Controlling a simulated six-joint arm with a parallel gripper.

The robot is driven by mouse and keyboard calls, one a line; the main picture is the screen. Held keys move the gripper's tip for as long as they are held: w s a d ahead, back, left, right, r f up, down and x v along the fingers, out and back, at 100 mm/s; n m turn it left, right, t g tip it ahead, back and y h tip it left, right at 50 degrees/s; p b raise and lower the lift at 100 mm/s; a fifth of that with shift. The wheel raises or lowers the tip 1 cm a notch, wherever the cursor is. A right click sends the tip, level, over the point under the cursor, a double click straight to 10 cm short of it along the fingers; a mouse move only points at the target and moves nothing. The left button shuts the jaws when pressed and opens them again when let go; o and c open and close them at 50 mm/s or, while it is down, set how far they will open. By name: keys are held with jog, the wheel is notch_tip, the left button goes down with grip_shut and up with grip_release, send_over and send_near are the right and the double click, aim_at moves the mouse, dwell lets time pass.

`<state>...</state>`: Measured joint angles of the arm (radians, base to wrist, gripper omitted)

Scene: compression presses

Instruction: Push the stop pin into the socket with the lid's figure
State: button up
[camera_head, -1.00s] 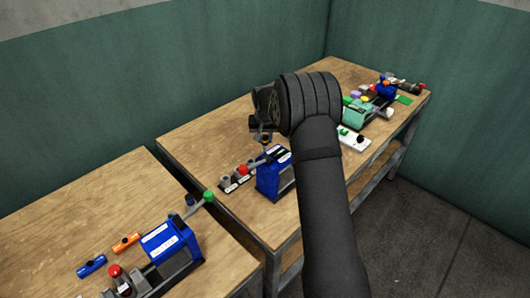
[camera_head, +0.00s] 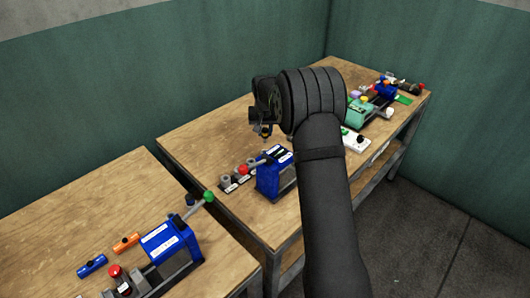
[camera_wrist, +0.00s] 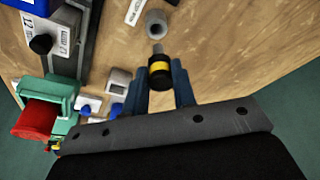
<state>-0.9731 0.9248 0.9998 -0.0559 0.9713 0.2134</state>
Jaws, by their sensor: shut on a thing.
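My gripper (camera_wrist: 160,84) is shut on the stop pin (camera_wrist: 159,68), a black pin with a yellow band and a pale metal tip. In the wrist view the tip points up the picture, toward a grey round socket (camera_wrist: 156,23) with a dark hole. The tip looks apart from it, though depth is hard to judge. In the head view my gripper (camera_head: 265,131) is above the middle table, behind a blue press (camera_head: 274,176). I cannot read any lid figure. A white label (camera_wrist: 135,9) is cut off by the top edge.
Bare wood is right. In the head view a teal press (camera_head: 361,112) stands beyond my arm.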

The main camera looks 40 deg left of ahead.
jog(key=shift+r, duration=0.3)
jog(key=s+r, duration=0.1)
jog(key=s, duration=0.6)
jog(key=shift+s+r, duration=0.35)
jog(key=shift+r, duration=0.05)
jog(key=shift+f, duration=2.9)
grip_shut()
jog(key=shift+f, duration=2)
